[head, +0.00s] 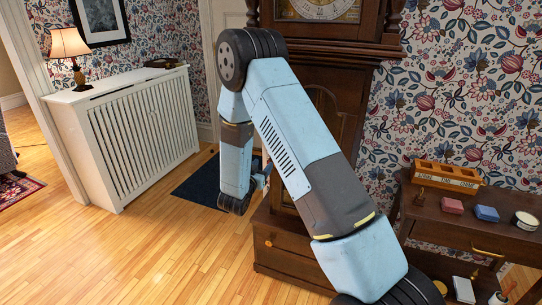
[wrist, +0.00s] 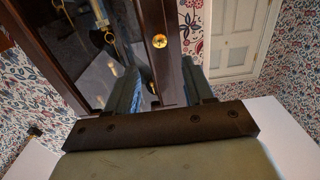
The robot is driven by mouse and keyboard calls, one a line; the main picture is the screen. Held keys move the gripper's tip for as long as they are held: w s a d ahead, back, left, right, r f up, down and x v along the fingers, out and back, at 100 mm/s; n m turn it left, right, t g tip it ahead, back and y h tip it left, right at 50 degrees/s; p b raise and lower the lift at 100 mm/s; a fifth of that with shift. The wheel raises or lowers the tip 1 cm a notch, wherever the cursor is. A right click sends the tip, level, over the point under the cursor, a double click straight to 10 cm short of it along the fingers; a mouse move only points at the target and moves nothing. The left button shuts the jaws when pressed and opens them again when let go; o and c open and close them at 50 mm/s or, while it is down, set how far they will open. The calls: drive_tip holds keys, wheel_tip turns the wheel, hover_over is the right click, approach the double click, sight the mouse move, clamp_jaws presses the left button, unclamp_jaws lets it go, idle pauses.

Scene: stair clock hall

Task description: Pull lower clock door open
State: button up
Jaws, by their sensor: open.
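The tall dark-wood clock (head: 338,82) stands in the middle of the head view, mostly behind my arm. Its lower door (wrist: 160,68) has a wooden stile with a round brass fitting (wrist: 160,41) and dark glass. A brass pendulum and weights show through the glass in the wrist view. My gripper (wrist: 163,88) is open, with one finger on each side of the door stile in the picture. I cannot tell whether the fingers touch it or whether the door is ajar. In the head view, my gripper (head: 262,177) is small and partly hidden beside the clock.
A white radiator cover (head: 140,135) with a lamp (head: 70,48) stands at left. A dark mat (head: 203,183) lies left of the clock. At right, a wooden table (head: 455,225) carries a labelled tray (head: 446,178) and small boxes. The wood floor at left is clear.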

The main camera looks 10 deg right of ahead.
drive_tip(key=x, duration=0.9)
drive_tip(key=shift+w+d, duration=0.2)
drive_tip(key=shift+w, duration=0.1)
clamp_jaws()
drive_tip(key=shift+a, duration=0.1)
